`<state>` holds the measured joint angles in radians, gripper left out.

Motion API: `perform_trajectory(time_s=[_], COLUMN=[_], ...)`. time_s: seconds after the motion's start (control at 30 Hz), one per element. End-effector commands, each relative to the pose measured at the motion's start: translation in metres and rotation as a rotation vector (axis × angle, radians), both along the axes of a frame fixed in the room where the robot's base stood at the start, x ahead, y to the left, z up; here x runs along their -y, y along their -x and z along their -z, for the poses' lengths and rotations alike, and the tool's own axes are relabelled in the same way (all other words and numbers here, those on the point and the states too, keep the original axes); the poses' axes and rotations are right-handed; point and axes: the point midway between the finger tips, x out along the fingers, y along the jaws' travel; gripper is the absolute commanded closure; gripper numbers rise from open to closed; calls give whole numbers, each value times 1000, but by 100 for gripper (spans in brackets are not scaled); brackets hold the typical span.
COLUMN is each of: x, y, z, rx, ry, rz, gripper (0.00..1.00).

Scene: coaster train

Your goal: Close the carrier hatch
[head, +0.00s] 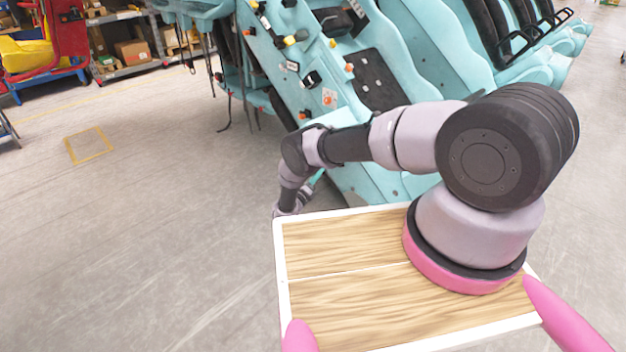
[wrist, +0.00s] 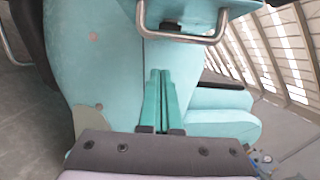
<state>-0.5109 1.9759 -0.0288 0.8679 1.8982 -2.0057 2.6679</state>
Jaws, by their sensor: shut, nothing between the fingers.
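The coaster carrier (head: 345,65) is a turquoise body in front of me in the head view, with dark pads, knobs and small fittings on its face. My gripper (wrist: 160,74) shows in the wrist view as two green fingers pressed together, empty, pointing at the turquoise surface. At the top of the wrist view a turquoise panel (wrist: 235,5) carries a bent metal handle (wrist: 185,38), just beyond and above the fingertips. I cannot tell for sure that this panel is the hatch. No contact shows. In the head view my forearm and wrist hide most of the gripper low beside the carrier.
Dark seats with black bars (head: 515,45) stand at the upper right. Thin dark cables (head: 228,95) hang at the carrier's left side. Shelves with boxes (head: 132,50) and a yellow and red object (head: 30,50) are at the back left. The grey floor (head: 160,220) on the left is clear.

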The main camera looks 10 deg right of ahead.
Motion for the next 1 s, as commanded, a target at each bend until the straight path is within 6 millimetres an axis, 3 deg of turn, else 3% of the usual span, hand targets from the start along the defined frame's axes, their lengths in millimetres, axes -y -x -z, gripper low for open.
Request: perform_trajectory(time_s=[0.2, 0.3, 0.5, 1.0], x=[27, 7, -8, -11], y=[-32, -28, -26, -26], z=[-10, -16, -23, -26], rx=[2, 0, 0, -5], ry=[-2, -2, -1, -9], rz=[1, -2, -1, 7], gripper=[100, 100, 100, 100])
